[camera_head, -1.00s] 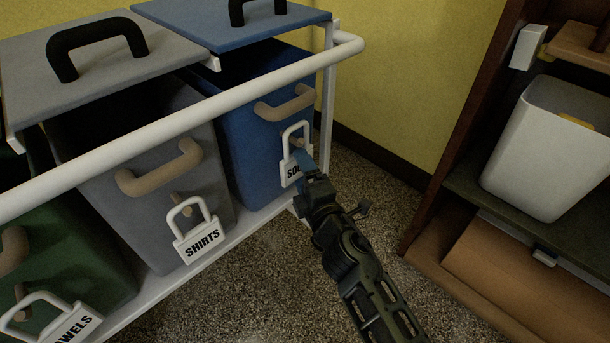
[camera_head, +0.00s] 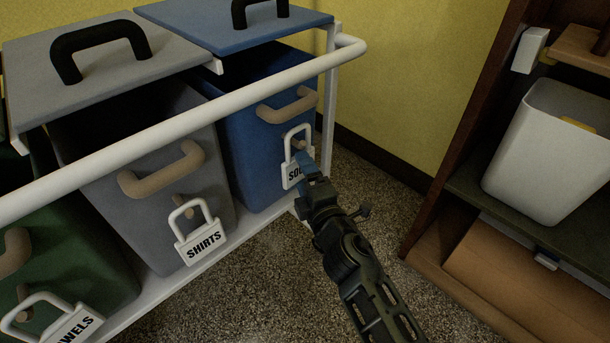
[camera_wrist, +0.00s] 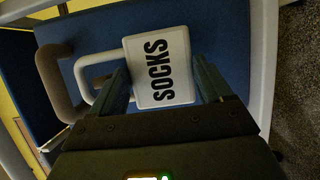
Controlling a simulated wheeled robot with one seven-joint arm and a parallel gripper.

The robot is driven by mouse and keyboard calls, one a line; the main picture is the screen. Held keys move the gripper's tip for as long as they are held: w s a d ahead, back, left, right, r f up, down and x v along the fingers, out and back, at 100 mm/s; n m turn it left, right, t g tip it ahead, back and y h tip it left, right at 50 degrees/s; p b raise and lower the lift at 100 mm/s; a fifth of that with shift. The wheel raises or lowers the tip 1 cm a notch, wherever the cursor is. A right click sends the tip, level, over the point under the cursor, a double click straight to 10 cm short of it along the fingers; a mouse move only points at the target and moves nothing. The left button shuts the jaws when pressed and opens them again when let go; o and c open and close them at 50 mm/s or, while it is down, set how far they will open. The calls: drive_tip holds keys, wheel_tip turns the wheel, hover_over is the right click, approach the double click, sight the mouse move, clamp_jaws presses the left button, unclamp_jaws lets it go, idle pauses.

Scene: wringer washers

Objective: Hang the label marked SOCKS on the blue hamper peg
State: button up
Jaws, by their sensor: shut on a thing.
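The white SOCKS label (camera_head: 289,176) has a square loop at its top and is at the front of the blue hamper (camera_head: 245,150). My gripper (camera_head: 306,165) is shut on the label's body from the right. In the wrist view the label (camera_wrist: 160,48) lies between the two fingers, its word reading sideways, with the loop (camera_wrist: 84,72) pointing left toward the hamper's tan handle (camera_wrist: 55,85). In the head view a tan peg (camera_head: 300,145) shows within the loop's outline, below the handle (camera_head: 288,106). I cannot tell whether the peg passes through the loop.
A white rail (camera_head: 180,122) runs across the hampers' fronts. The grey hamper (camera_head: 130,215) has the SHIRTS label (camera_head: 201,243) on its peg; the green hamper (camera_head: 70,255) has a TOWELS label (camera_head: 68,328). A wooden shelf with a white bin (camera_head: 545,150) stands right; floor between is clear.

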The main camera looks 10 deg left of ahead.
drive_tip(key=shift+f, duration=0.2)
drive_tip(key=shift+f+b, duration=0.35)
drive_tip(key=shift+b, duration=0.2)
drive_tip(key=shift+f+b, duration=0.8)
drive_tip(key=shift+f, duration=0.1)
idle(0.5)
drive_tip(key=o, duration=1)
drive_tip(key=shift+c, duration=0.2)
drive_tip(key=p+v, duration=0.5)
drive_tip(key=v, duration=0.2)
drive_tip(key=shift+s+d, duration=0.2)
drive_tip(key=shift+s, duration=0.15)
